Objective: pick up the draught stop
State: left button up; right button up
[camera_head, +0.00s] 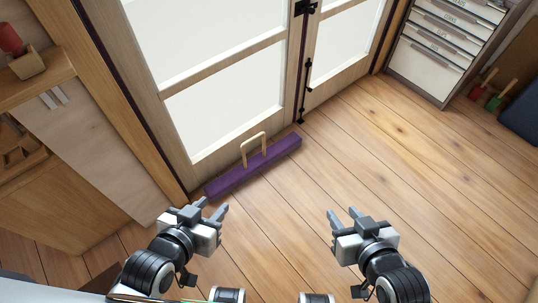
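The draught stop (230,181) is a long purple bar with a light, wood-coloured loop handle (254,143) standing up from its middle. It lies on the floor along the foot of the glazed door, in the middle of the head view. My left gripper (208,208) is open and empty, near the bar's left end and lower in the picture. My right gripper (343,214) is open and empty, to the right of the bar and lower in the picture. Both appear apart from the bar.
The glazed double door (240,100) stands behind the bar. A wooden bench or shelf unit (60,200) is at the left. A drawer cabinet (430,60) stands at the upper right, with red- and green-ended tools (485,92) beside it. The plank floor (400,170) at the right is clear.

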aim_at(217, 188)
jog(key=u, duration=0.1)
jog(key=i, duration=1.05)
jog(key=u, duration=1.05)
jog(key=i, duration=0.3)
jog(key=u, duration=0.15)
